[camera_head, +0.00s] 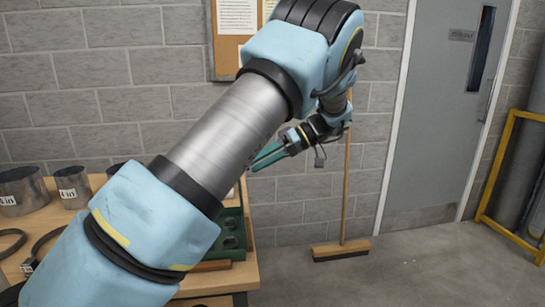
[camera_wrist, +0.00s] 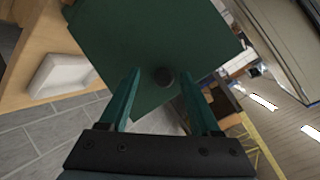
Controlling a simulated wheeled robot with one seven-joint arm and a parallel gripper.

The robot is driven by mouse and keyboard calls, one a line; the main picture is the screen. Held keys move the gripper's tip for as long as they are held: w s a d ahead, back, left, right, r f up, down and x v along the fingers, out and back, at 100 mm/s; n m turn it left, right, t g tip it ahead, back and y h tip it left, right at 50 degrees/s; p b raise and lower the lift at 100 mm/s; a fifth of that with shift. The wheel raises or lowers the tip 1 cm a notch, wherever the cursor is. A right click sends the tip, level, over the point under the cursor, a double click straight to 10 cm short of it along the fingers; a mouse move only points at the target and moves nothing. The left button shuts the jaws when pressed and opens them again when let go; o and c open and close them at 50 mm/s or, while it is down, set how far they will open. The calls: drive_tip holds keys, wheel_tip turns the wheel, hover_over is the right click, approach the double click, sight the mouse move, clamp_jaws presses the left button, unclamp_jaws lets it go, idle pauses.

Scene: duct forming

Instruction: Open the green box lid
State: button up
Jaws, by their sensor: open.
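A dark green box (camera_head: 232,238) stands at the right end of the wooden bench, with round openings showing in it. My arm hides much of it in the head view. In the wrist view a flat green panel, which looks like the lid (camera_wrist: 140,35), fills the upper middle, with a dark round knob (camera_wrist: 163,76) on it. My gripper (camera_head: 265,160) is above the box in the head view, with its green fingers apart. In the wrist view my gripper (camera_wrist: 158,76) has the knob between its fingertips in the picture; I cannot tell whether they touch it.
Metal rings (camera_head: 22,190) and dark bands (camera_head: 45,240) lie on the bench (camera_head: 245,275) at the left. A white tray (camera_wrist: 65,73) shows in the wrist view. A broom (camera_head: 341,249) leans on the wall near a grey door (camera_head: 440,110).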

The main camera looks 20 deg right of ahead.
drive_tip(key=b+v, duration=0.2)
drive_tip(key=v, duration=0.7)
drive_tip(key=shift+d, duration=0.3)
drive_tip(key=shift+r, duration=0.15)
